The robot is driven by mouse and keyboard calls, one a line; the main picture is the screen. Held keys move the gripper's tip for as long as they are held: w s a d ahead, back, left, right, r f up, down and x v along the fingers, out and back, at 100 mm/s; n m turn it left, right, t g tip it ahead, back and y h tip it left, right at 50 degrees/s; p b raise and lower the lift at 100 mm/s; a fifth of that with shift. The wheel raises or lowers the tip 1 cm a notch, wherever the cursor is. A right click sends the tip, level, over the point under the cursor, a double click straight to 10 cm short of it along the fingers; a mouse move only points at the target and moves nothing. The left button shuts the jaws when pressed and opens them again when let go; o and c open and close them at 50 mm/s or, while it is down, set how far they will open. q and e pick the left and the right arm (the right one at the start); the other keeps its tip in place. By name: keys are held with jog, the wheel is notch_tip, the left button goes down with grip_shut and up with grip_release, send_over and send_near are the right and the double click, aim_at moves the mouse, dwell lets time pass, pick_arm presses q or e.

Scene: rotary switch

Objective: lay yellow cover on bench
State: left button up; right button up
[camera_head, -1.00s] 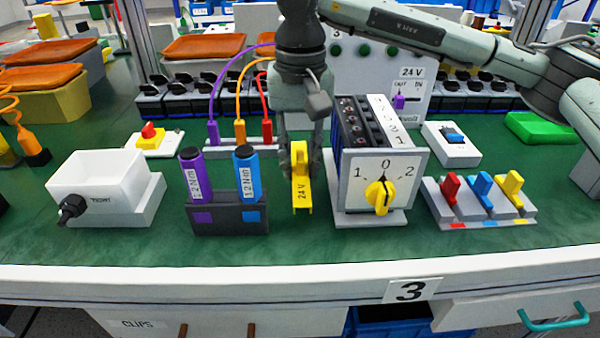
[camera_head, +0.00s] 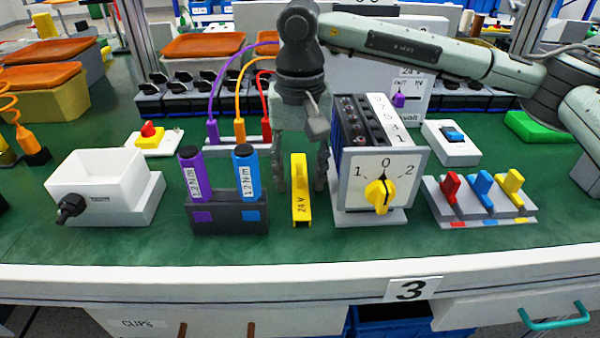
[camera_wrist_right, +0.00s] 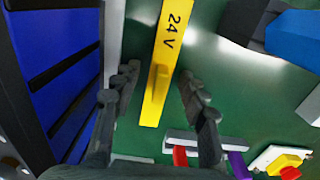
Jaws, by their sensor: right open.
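The yellow cover (camera_head: 300,190), marked "24 V", lies on the green bench top (camera_head: 290,250) between the screwdriver holder and the rotary switch box. My right gripper (camera_head: 300,182) is open, with one finger on each side of the cover and gaps between. In the right wrist view the cover (camera_wrist_right: 163,65) runs between the open fingertips (camera_wrist_right: 158,88), apart from both. The rotary switch box (camera_head: 382,180) has a yellow knob (camera_head: 380,194) and stands just right of the gripper. My left gripper is not in view.
The dark holder (camera_head: 228,214) with a purple and a blue screwdriver stands close on the left. A white bin (camera_head: 100,185) is farther left. A block with red, blue and yellow levers (camera_head: 480,200) is right of the switch box. Bench in front is clear.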

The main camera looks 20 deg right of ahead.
aim_at(300, 170)
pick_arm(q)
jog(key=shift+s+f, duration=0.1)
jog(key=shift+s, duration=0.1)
pick_arm(e)
jog(key=shift+r, duration=0.1)
jog(key=shift+r, duration=0.9)
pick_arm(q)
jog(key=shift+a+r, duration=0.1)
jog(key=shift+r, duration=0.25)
pick_arm(e)
notch_tip(300, 170, up, 10)
jog(key=shift+r, duration=0.15)
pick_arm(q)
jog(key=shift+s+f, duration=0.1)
pick_arm(e)
jog(key=shift+s, duration=0.1)
